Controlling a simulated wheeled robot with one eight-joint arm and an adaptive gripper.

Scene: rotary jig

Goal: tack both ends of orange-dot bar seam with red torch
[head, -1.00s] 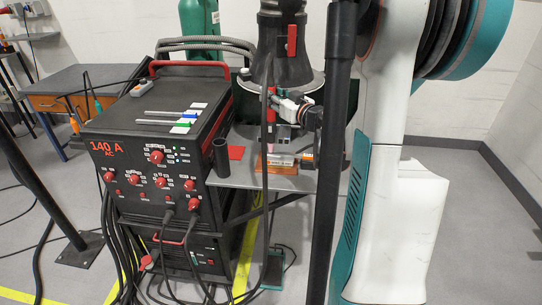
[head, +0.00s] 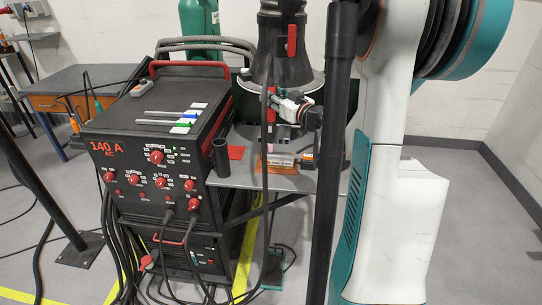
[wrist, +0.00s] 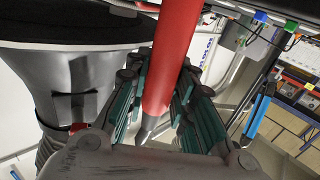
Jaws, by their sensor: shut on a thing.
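My gripper (head: 275,101) is above the small grey side table, beside the dark extraction hood. In the wrist view its teal-padded fingers (wrist: 168,105) are shut around the red torch (wrist: 165,58). The torch's grey nozzle (wrist: 148,128) points away past the fingers. In the head view the torch (head: 271,116) hangs upright, its pale lower end just over the jig (head: 281,169). Grey metal pieces (head: 281,159) lie on the jig's orange base. I cannot make out an orange dot or the seam, nor whether the tip touches the metal.
A black welding machine (head: 150,215) marked 140 A stands left of the table, with tagged rods (head: 180,121) on top. A dark tube (head: 221,157) and a red card (head: 236,152) are at the table's left. The hood (head: 282,60) is close to the gripper. Cables hang in front.

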